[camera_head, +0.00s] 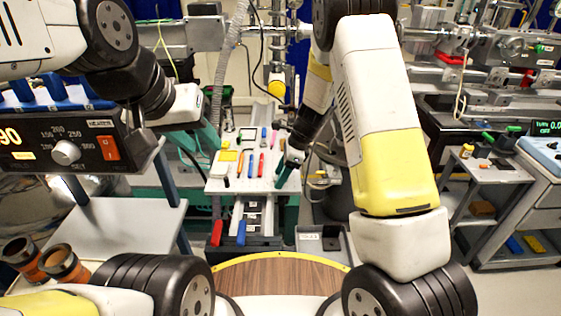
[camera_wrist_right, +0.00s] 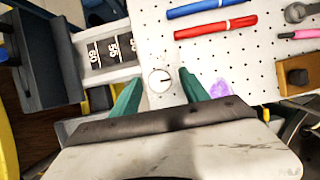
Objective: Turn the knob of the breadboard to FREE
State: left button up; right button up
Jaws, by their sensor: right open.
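The breadboard (camera_head: 222,186) is a white perforated plate in the middle of the head view, and it fills much of the right wrist view (camera_wrist_right: 240,55). Its knob (camera_wrist_right: 159,80), a small round white dial with a dark mark, sits near the board's edge in the right wrist view. My right gripper (camera_wrist_right: 160,78) is open, with one teal finger on each side of the knob; I cannot tell whether they touch it. In the head view my right gripper (camera_head: 286,170) is over the board's right side. My left gripper (camera_head: 207,137) is left of the board, its opening unclear.
Blue and red pens (camera_wrist_right: 215,22) and an orange-brown block (camera_wrist_right: 297,75) lie on the board. Numbered black plates (camera_wrist_right: 110,50) sit beside it. A control box (camera_head: 70,140) stands at the left, with a shelf cart (camera_head: 490,172) at the right.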

jog(key=shift+c, duration=0.4)
grip_shut()
jog(key=shift+n, duration=0.4)
jog(key=n+g, duration=0.1)
jog(key=n, duration=0.2)
jog(key=shift+w+n+g, duration=0.15)
jog(key=shift+n+g, duration=0.25)
jog(key=n+g+h, duration=0.1)
jog(key=n, duration=0.3)
jog(key=shift+w+a+n, duration=0.1)
jog(key=shift+n, duration=0.2)
jog(key=n+h, duration=0.1)
jog(key=n, duration=0.1)
jog(key=n+g, duration=0.1)
jog(key=n, duration=0.1)
jog(key=shift+a+h, duration=0.15)
jog(key=shift+h, duration=0.25)
jog(key=n, duration=0.2)
jog(key=n+h, duration=0.1)
jog(key=n, duration=0.1)
jog(key=shift+w+n+g+h, duration=0.1)
jog(key=shift+n+g+h, duration=0.2)
